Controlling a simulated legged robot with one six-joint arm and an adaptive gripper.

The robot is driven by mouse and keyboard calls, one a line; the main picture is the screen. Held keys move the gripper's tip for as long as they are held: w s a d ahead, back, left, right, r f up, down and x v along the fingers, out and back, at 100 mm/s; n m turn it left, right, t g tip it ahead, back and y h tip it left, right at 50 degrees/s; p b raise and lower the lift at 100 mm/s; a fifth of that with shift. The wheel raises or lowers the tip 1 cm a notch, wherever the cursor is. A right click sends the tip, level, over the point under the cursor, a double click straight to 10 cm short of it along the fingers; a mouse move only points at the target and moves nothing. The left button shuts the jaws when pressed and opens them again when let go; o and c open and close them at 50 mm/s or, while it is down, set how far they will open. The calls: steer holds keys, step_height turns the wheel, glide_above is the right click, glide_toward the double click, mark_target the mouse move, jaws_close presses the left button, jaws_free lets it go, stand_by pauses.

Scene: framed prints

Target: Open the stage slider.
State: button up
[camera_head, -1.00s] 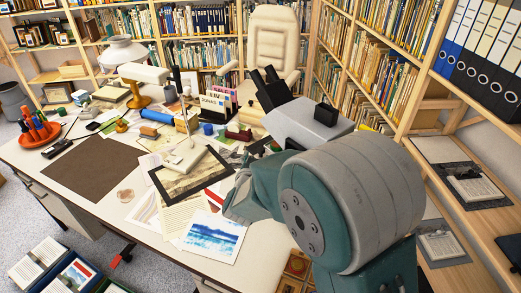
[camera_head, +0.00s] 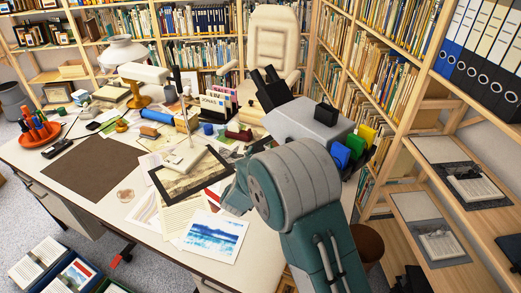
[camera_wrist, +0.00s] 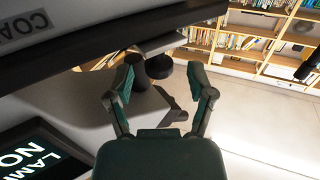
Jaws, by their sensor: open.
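A grey microscope-like device (camera_head: 300,115) with black eyepieces (camera_head: 266,88) stands at the right end of the desk. I cannot single out the stage slider in either view; my arm hides the device's lower part in the head view. In the wrist view my gripper (camera_wrist: 160,82) is open, with its two fingers apart and nothing held between them. A dark round knob-like part (camera_wrist: 159,67) shows beyond the fingertips, under a dark overhanging edge (camera_wrist: 110,38). I cannot tell whether the fingers touch it.
Blue, green and yellow blocks (camera_head: 354,143) sit at the device's right side. Framed prints and papers (camera_head: 214,236) cover the desk (camera_head: 120,225). A wooden shelf (camera_head: 440,210) stands close on the right. A dark lettered sign (camera_wrist: 40,150) lies lower left in the wrist view.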

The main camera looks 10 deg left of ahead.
steer(key=shift+w+d, duration=0.2)
steer(key=shift+w, duration=0.65)
jaws_close()
steer(key=s+a, duration=0.8)
steer(key=s, duration=0.1)
steer(key=shift+a, duration=0.4)
steer(key=shift+r, duration=0.1)
jaws_free()
steer(key=s+a, duration=0.2)
steer(key=s, duration=0.9)
steer(key=shift+s+a, duration=0.25)
steer(key=shift+s, duration=0.1)
